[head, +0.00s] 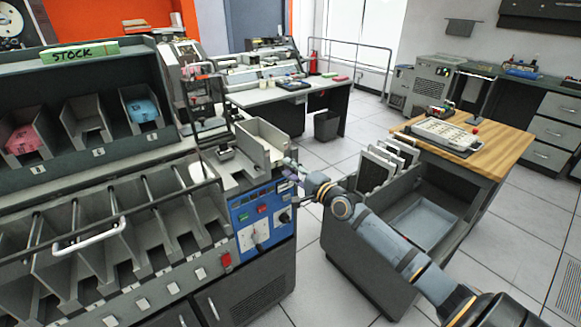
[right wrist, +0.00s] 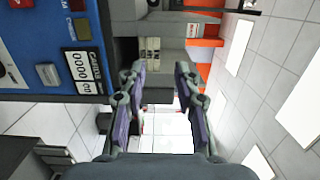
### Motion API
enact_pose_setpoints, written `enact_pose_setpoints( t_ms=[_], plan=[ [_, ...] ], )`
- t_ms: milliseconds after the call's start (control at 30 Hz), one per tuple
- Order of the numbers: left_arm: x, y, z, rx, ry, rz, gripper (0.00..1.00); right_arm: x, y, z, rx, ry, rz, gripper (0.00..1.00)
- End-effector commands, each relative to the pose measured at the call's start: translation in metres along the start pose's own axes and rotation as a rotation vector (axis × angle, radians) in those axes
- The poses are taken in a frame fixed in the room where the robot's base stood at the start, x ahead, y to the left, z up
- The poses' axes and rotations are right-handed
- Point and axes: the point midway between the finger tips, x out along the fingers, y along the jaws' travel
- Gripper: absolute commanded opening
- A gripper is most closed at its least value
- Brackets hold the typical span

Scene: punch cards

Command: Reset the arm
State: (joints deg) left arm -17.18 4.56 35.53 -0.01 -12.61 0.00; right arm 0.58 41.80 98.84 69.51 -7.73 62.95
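My right arm (head: 388,246) reaches in from the lower right of the head view. My right gripper (head: 291,172) is beside the upper right of the card machine's blue control panel (head: 262,213). In the right wrist view my right gripper (right wrist: 160,68) has its two purple-padded fingers apart, with nothing held between them. The blue panel (right wrist: 50,45), with its counter, shows to the left of the fingers there, apart from them. My left gripper is not in view.
The card machine (head: 105,215) with empty slots fills the left. A grey cart (head: 350,250) with a wooden top (head: 500,145) stands to the right, close under my right arm. Open tiled floor (head: 310,150) lies behind, around a dark bin (head: 327,126).

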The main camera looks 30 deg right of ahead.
Motion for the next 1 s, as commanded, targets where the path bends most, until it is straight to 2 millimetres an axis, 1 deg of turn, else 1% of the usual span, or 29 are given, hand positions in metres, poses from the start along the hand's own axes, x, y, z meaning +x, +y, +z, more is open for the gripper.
enact_pose_setpoints(
  t_ms=[667, 733, 767, 833, 867, 900, 967, 1000],
  plan=[
    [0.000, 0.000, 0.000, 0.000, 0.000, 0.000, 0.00, 0.001, -0.001, 0.000, -0.001, 0.000, -0.002, 0.32],
    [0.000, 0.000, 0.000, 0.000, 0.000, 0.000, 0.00, 0.000, 0.004, -0.002, -0.010, 0.006, 0.007, 0.32],
    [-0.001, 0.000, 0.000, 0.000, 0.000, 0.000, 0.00, -0.001, 0.011, -0.004, -0.021, 0.013, 0.018, 0.32],
    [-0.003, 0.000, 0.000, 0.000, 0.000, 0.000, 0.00, -0.004, 0.039, -0.014, -0.072, 0.042, 0.067, 0.32],
    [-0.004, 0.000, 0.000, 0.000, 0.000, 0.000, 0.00, -0.008, 0.057, -0.019, -0.105, 0.058, 0.099, 0.32],
    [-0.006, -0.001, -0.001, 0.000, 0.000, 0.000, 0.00, -0.014, 0.086, -0.027, -0.158, 0.079, 0.152, 0.32],
    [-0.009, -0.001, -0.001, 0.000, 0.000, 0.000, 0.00, -0.028, 0.136, -0.036, -0.251, 0.104, 0.248, 0.32],
    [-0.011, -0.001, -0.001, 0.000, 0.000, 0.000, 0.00, -0.040, 0.170, -0.041, -0.317, 0.111, 0.318, 0.32]
  ],
)
